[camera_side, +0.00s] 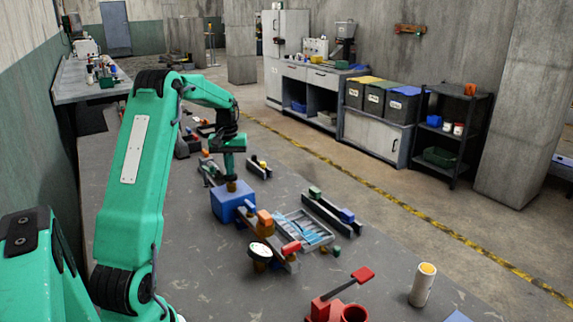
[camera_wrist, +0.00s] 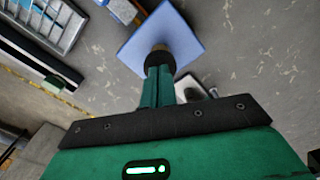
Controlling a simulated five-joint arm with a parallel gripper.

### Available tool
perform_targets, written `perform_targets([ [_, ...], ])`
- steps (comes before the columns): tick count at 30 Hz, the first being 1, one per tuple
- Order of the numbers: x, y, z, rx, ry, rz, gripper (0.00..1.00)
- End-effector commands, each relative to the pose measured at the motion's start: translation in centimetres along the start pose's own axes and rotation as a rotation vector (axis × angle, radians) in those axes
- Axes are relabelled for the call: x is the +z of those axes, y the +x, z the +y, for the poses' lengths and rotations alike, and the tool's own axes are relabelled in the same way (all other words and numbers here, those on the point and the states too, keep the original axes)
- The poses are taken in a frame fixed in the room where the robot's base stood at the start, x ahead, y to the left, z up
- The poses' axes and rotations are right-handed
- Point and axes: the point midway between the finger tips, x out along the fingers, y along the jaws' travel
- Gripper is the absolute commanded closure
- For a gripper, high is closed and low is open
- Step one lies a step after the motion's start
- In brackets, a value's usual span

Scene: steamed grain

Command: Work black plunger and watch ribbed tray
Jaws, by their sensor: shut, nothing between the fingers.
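The dark plunger (camera_wrist: 160,57) stands on top of a blue block (camera_side: 226,208) and looks black with a brownish part. In the side view its brownish part (camera_side: 231,187) shows just below my gripper (camera_side: 230,174). My gripper is shut and empty, pointing down over the block; its green fingers (camera_wrist: 158,82) meet close to the plunger in the wrist view. I cannot tell whether they touch it. The ribbed tray (camera_side: 322,240) lies right of the block, pale with bluish ribs inside. Part of it (camera_wrist: 70,38) shows at upper left in the wrist view.
A round gauge-like item (camera_side: 260,251) stands in front. A dark rail (camera_side: 322,213) lies beyond the tray. A red lever device (camera_side: 345,300) and white cylinder (camera_side: 422,287) stand nearer.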

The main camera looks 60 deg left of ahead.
Motion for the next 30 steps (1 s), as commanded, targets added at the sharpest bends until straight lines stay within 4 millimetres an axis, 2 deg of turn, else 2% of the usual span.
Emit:
perform_targets([
  [8, 0.0, -0.7, 0.0, 0.0, 0.0, -0.001, 1.0],
  [30, -0.1, -6.1, 0.0, 0.0, 0.0, 0.001, 1.0],
])
